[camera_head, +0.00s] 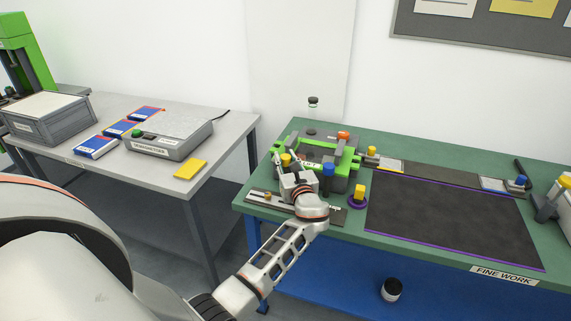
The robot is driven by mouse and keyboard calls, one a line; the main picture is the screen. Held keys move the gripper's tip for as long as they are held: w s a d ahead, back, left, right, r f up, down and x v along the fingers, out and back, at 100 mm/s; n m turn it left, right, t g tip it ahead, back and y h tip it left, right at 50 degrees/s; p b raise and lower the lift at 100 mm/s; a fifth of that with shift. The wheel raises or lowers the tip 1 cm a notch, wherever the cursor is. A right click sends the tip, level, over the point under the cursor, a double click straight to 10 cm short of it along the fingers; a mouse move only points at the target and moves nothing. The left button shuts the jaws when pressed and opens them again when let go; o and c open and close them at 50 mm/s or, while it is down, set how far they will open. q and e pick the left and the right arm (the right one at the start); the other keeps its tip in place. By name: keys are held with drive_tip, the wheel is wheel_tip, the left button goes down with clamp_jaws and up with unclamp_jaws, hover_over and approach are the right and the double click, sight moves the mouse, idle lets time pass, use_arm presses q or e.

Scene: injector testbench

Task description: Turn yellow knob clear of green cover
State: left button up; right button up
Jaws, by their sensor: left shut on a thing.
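The injector testbench with its green cover (346,157) stands at the left end of the green table. A yellow knob (286,159) shows at its front left, just beyond my left gripper (291,172). My left gripper is shut at this knob, and its fingers are partly hidden by its own body and wrist. The knob's lower part and its exact gap to the green cover are hidden or too small to tell. My right gripper is not in view.
A blue-topped post (328,170) stands close to the right of my left gripper. A yellow-topped piece with a purple base (359,194) stands farther right. A dark mat (450,220) is clear. A grey table (225,150) holds blue boxes and a flat device.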

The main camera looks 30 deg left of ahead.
sight(288, 161)
use_arm(q)
drive_tip(key=shift+r+n+g+y+b, duration=0.1)
drive_tip(key=shift+n+g+y+b, duration=0.95)
drive_tip(key=shift+g, duration=0.35)
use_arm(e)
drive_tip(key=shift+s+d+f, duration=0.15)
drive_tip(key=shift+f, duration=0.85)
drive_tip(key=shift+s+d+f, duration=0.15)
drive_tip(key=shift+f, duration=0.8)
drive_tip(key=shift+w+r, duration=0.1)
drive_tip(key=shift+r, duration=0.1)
use_arm(q)
drive_tip(key=o, duration=1.1)
drive_tip(key=v, duration=0.7)
drive_tip(key=shift+s+d, duration=0.1)
drive_tip(key=shift+d, duration=0.1)
